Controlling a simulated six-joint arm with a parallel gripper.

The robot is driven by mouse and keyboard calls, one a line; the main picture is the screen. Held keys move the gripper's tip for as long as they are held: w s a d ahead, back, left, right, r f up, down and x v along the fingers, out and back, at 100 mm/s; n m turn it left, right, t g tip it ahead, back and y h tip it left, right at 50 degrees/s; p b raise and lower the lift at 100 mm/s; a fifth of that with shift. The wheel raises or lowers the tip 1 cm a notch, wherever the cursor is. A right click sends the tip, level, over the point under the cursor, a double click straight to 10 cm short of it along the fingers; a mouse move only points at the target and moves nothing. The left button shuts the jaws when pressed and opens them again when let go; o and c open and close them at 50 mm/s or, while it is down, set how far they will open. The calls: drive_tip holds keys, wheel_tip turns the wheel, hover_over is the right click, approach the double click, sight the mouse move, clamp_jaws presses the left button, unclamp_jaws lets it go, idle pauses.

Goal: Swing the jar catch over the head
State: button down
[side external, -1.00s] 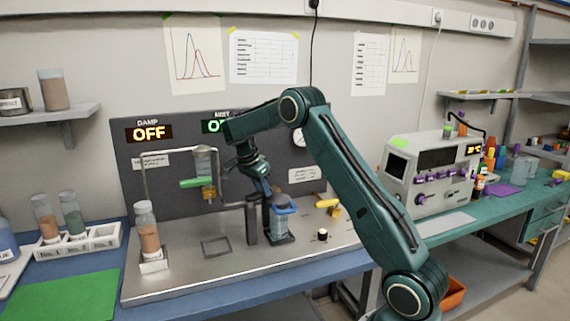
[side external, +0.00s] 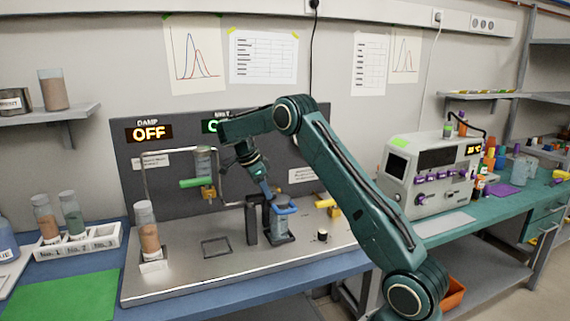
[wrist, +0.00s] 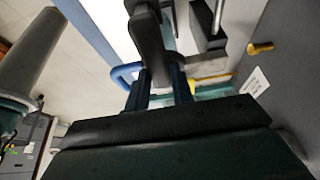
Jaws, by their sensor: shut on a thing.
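The jar (side external: 281,226) stands on the metal deck beside a dark upright post (side external: 251,224). The blue catch (side external: 287,211) is a loop at the top of the jar, and its blue bar also shows in the wrist view (wrist: 124,74). My gripper (side external: 268,194) reaches down from the upper left to the top of the jar. The fingertips' exact contact is partly hidden. I cannot clearly make out the head behind my gripper.
A green-handled valve (side external: 196,183) and a pipe frame stand to the left. A yellow handle (side external: 327,203) and a black knob (side external: 322,235) are to the right. A filled jar (side external: 147,226) stands at the deck's left.

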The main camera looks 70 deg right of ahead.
drive_tip(key=c, duration=1.2)
unclamp_jaws()
drive_tip(key=w+n+t, duration=0.6)
drive_tip(key=n, duration=1.1)
drive_tip(key=w+a+v, duration=0.1)
drive_tip(key=v, duration=1.3)
drive_tip(key=s+a+r+n+t, duration=0.1)
drive_tip(key=s+a+r+n, duration=0.1)
drive_tip(key=s+a, duration=0.5)
drive_tip(key=s+a+r+n+y, duration=0.1)
drive_tip(key=s+a+r+n, duration=0.2)
drive_tip(key=s+a, duration=0.4)
drive_tip(key=shift+a+n+t, duration=0.4)
drive_tip(key=shift+a+n, duration=0.1)
drive_tip(key=shift+a, duration=1.4)
